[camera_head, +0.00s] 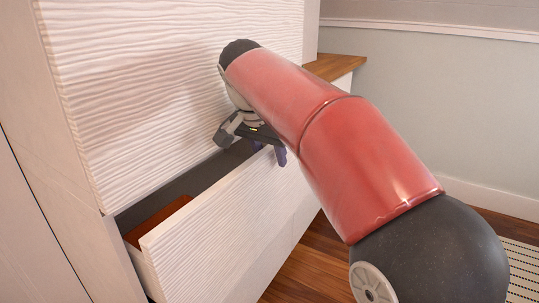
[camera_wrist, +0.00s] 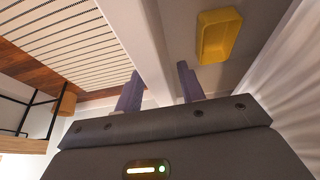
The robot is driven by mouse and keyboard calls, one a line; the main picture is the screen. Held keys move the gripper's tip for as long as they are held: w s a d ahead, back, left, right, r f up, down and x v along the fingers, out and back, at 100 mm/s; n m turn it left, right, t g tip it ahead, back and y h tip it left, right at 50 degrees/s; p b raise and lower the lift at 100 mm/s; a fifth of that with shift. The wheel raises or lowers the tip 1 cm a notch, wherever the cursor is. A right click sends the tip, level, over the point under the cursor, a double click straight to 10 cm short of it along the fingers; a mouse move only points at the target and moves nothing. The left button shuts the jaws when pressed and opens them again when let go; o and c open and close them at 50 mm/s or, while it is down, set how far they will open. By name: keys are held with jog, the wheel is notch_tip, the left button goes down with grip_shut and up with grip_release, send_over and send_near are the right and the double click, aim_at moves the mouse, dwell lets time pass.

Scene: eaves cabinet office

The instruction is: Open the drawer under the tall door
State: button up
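The tall door (camera_head: 140,90) is a white panel with a wavy grooved face, and it is closed. The drawer (camera_head: 215,225) under it has a matching white front and stands pulled out, its inside showing. My gripper (camera_head: 268,150) is at the top edge of the drawer front, toward its far end. In the wrist view my gripper (camera_wrist: 160,90) has one finger on each side of the drawer front (camera_wrist: 139,40), which fills the space between them. The arm hides part of the door in the head view.
A yellow tray (camera_wrist: 218,36) lies inside the drawer, and a brown-orange item (camera_head: 155,220) shows at its near end. A wooden top (camera_head: 335,66) lies beyond the cabinet. Wooden floor (camera_head: 300,270) and a striped rug (camera_wrist: 75,45) lie in front.

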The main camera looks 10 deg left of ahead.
grip_shut()
dwell(0.3)
jog(key=s+d+b, duration=0.2)
jog(key=s+d, duration=0.2)
jog(key=d, duration=0.6)
jog(key=s+d+b, duration=0.2)
jog(key=s+d, duration=0.2)
jog(key=d, duration=0.6)
jog(key=shift+s+d, duration=0.3)
jog(key=shift+d, duration=0.1)
grip_release()
